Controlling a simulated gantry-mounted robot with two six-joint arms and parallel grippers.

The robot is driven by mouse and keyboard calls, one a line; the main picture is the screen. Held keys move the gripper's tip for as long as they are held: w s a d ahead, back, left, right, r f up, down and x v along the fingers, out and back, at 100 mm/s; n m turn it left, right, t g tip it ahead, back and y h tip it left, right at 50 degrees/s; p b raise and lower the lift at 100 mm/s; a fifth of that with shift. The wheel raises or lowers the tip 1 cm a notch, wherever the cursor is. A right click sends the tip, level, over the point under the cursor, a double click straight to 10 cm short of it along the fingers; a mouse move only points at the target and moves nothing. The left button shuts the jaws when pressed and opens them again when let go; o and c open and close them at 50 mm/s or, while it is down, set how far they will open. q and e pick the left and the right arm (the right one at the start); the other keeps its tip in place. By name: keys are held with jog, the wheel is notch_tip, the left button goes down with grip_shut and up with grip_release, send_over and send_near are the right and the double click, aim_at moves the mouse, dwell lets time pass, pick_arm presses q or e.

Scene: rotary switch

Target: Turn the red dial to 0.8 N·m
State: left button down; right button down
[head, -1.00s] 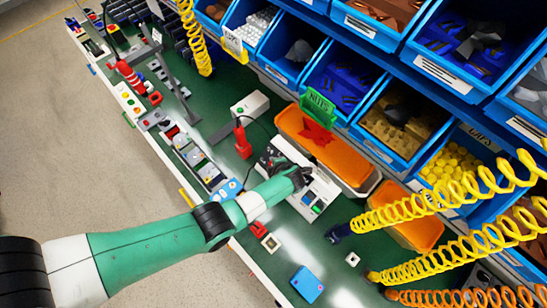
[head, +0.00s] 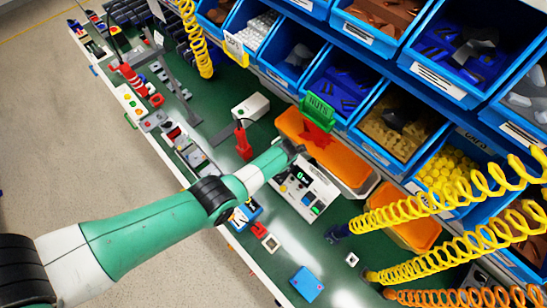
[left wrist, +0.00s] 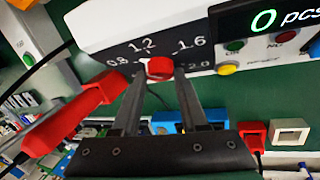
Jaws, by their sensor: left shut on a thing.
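In the left wrist view, the red dial (left wrist: 159,67) sits on the front of a white control box (left wrist: 120,28), below a printed scale reading 0.8, 1.2, 1.6 and 2.0. My left gripper (left wrist: 162,76) has one dark finger on each side of the dial and is shut on it. A small pale mark shows at the dial's upper left; I cannot tell surely where the dial points. My right gripper is not in view.
A box with a green 0 display (left wrist: 264,20) and coloured buttons adjoins the dial. A red-handled tool (left wrist: 70,118) lies close to the left finger; it stands upright in the head view (head: 243,143). An orange bin (head: 330,150) and yellow coiled hoses (head: 430,205) are nearby.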

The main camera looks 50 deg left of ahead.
pick_arm(q)
jog(key=shift+c, duration=2.2)
grip_release()
jog(key=p+v, duration=0.9)
jog(key=v, duration=0.2)
jog(key=shift+d+r, duration=0.2)
jog(key=shift+r, duration=0.05)
